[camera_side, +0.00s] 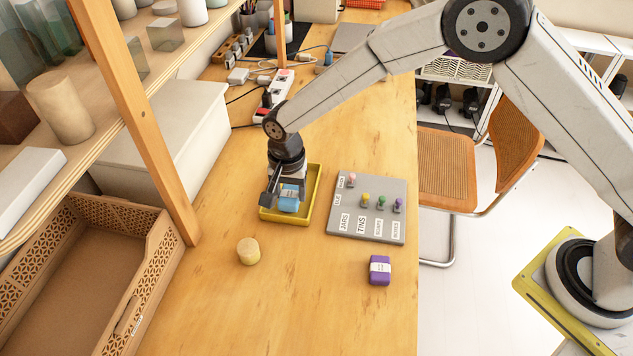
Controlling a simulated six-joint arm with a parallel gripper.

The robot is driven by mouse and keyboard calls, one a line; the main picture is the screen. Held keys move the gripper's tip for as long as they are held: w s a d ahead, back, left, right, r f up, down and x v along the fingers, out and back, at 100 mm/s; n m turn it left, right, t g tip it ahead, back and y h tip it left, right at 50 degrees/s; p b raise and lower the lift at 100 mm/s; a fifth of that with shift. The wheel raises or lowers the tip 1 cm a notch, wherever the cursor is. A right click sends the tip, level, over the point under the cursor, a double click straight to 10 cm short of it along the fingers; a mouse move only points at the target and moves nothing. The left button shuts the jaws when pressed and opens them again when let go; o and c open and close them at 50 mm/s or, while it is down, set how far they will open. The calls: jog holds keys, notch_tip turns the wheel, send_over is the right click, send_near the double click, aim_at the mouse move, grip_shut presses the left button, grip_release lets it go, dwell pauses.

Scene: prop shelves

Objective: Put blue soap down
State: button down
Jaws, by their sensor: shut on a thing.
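The blue soap (288,203) is a light blue block with a pale band around it. My gripper (287,192) points down and is shut on the blue soap. The soap is over or inside a shallow yellow tray (309,208) on the wooden table. I cannot tell whether the soap touches the tray floor. The gripper hides the soap's upper part.
A grey board (368,223) with several coloured pegs and labels lies right of the tray. A purple soap (380,270) and a pale round block (248,251) stand nearer the front. A wooden shelf post (135,115) rises at left. The front table is mostly clear.

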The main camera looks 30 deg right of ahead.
jog(key=w+d+f, duration=0.1)
jog(key=w+d, duration=0.6)
jog(key=w, duration=0.3)
jog(key=shift+w+a+f, duration=0.1)
jog(key=shift+a+f, duration=0.05)
jog(key=shift+f, duration=1.95)
jog(key=shift+a+f, duration=0.1)
jog(key=shift+f, duration=2)
jog(key=shift+f, duration=0.15)
jog(key=shift+c, duration=0.3)
grip_release()
notch_tip(320, 180, up, 12)
